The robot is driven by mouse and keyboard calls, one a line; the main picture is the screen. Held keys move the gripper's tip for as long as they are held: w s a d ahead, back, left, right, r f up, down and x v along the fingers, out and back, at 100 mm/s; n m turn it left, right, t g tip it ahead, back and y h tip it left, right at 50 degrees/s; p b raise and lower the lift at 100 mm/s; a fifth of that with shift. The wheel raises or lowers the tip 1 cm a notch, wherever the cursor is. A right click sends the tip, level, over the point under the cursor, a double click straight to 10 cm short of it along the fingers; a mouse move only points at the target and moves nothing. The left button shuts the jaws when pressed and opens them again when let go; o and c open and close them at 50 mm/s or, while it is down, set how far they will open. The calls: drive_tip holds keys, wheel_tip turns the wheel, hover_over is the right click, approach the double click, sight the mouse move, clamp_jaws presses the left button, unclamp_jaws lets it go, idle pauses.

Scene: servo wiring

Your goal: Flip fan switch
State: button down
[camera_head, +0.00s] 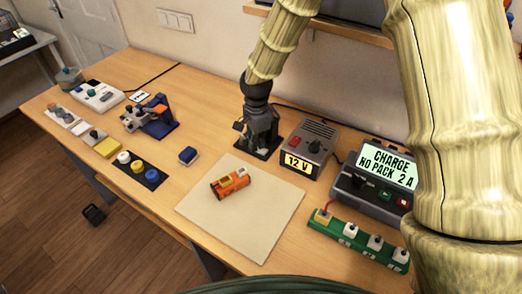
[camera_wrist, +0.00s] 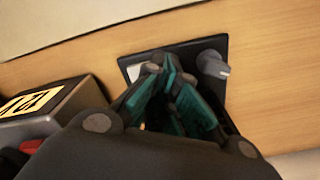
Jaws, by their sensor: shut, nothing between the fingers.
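My gripper (camera_head: 258,128) points down over a small black panel (camera_head: 268,154) at the back of the wooden table. Its fingers are together with nothing between them. In the wrist view the fingertips (camera_wrist: 166,70) are over the black panel (camera_wrist: 214,48), and they hide its middle. A pale grey knob or lever (camera_wrist: 213,66) stands at the panel's right, beside the fingers. A white patch (camera_wrist: 134,71) shows at the panel's left. I see no label that marks a fan switch, and cannot tell whether fingers and panel touch.
A grey box with a 12 V display (camera_head: 299,162) stands just right of the gripper. Further right are a charger (camera_head: 352,192) and a green strip (camera_head: 350,240). An orange pack (camera_head: 230,184) lies on a beige mat (camera_head: 240,225). Several small devices fill the left.

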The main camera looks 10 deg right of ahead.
drive_tip(key=shift+r+p, duration=2.6)
drive_tip(key=shift+r, duration=0.85)
